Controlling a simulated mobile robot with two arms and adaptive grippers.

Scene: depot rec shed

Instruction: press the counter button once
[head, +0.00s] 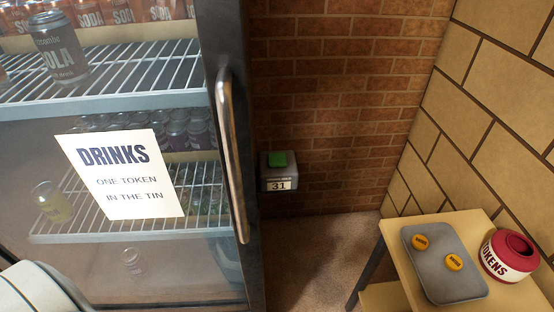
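A small grey counter box (279,176) is mounted on the brick wall, just right of the fridge door. No gripper touches or hides the button. Neither of my grippers shows in the head view.
A glass-door drinks fridge (238,40) with a long metal handle (232,155) and a paper sign (122,174) fills the left. At right, a small wooden table (396,240) holds a grey tray (446,284) with two yellow tokens and a red tokens tin (509,256).

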